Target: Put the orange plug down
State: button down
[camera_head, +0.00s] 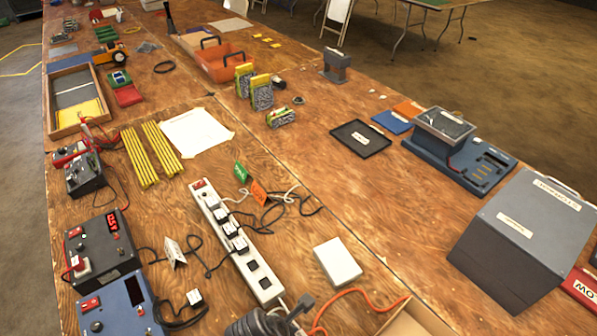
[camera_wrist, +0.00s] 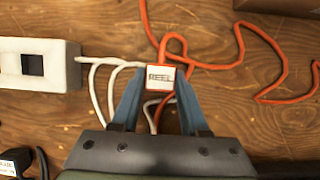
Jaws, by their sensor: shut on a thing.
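My gripper (camera_wrist: 160,88) shows in the wrist view with its two blue fingers shut on the plug (camera_wrist: 160,76). The plug shows a white face lettered "REEL" with an orange-red edge, between the fingertips. An orange cable (camera_wrist: 143,30) runs from near the plug and loops across the wooden table. White cables pass beside and behind the left finger. In the head view, my gripper is at the bottom edge near the end of the white power strip (camera_head: 235,245), and the plug is hidden there. I cannot tell whether the plug touches the table.
The power strip's end (camera_wrist: 62,64) lies left of the gripper in the wrist view. In the head view, a white box (camera_head: 338,262) and a cardboard box (camera_head: 418,322) lie to the right. A black plug (camera_wrist: 15,162) is at lower left. Bare wood lies beyond the white box.

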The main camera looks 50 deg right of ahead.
jog(key=shift+f, duration=0.1)
jog(key=shift+c, duration=2.1)
grip_release()
jog(key=p+v, duration=0.1)
jog(key=v, duration=1.1)
jog(key=shift+p, duration=0.35)
